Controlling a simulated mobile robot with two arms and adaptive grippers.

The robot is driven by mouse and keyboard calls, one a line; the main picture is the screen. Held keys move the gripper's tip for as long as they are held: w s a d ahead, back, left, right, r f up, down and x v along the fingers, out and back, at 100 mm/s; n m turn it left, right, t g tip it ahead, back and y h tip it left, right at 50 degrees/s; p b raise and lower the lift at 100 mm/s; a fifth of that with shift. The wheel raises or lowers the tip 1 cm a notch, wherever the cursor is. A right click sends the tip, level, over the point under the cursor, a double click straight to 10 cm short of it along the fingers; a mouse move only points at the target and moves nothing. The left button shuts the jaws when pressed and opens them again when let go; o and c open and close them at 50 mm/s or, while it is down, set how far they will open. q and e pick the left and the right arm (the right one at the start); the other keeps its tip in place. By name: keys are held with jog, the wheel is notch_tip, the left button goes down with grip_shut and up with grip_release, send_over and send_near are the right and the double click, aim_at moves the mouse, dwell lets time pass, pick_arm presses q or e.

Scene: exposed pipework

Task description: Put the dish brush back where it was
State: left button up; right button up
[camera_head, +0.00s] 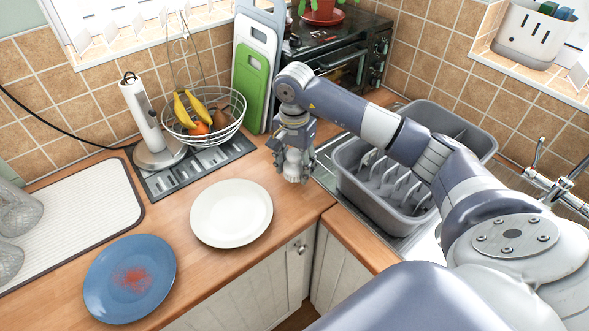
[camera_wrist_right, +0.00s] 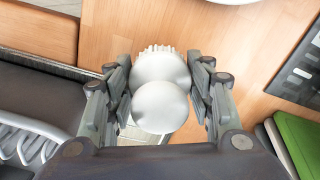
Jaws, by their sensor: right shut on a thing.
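The dish brush is a round white knob-topped brush (camera_wrist_right: 160,104) with pale bristles at one end. My right gripper (camera_wrist_right: 160,72) is shut on it, with a finger on each side in the right wrist view. In the head view the right gripper (camera_head: 294,150) points down over the wooden counter, left of the grey dish rack (camera_head: 350,185). The brush (camera_head: 292,168) shows below the fingers, bristles down, at or just above the counter; I cannot tell whether it touches. My left gripper is not in view.
A white plate (camera_head: 231,213) and a blue plate with a red stain (camera_head: 130,279) lie on the counter. A wire fruit basket (camera_head: 235,119), paper towel holder (camera_head: 147,115), cutting boards (camera_head: 250,85) and oven (camera_head: 345,60) stand behind. Bare counter (camera_head: 290,213) lies right of the white plate.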

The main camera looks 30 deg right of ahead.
aim_at(294, 173)
jog(key=shift+w+d, duration=0.1)
jog(key=shift+w, duration=0.2)
notch_tip(294, 173, down, 3)
jog(key=shift+f+p, duration=0.1)
jog(key=shift+p, duration=0.9)
jog(key=shift+f, duration=0.15)
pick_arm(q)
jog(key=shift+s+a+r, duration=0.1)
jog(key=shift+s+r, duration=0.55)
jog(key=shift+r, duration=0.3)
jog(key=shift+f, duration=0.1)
pick_arm(e)
jog(key=shift+f, duration=0.1)
jog(key=shift+f+b, duration=0.2)
jog(key=shift+b, duration=0.15)
jog(key=o, duration=1)
jog(key=shift+r, duration=0.1)
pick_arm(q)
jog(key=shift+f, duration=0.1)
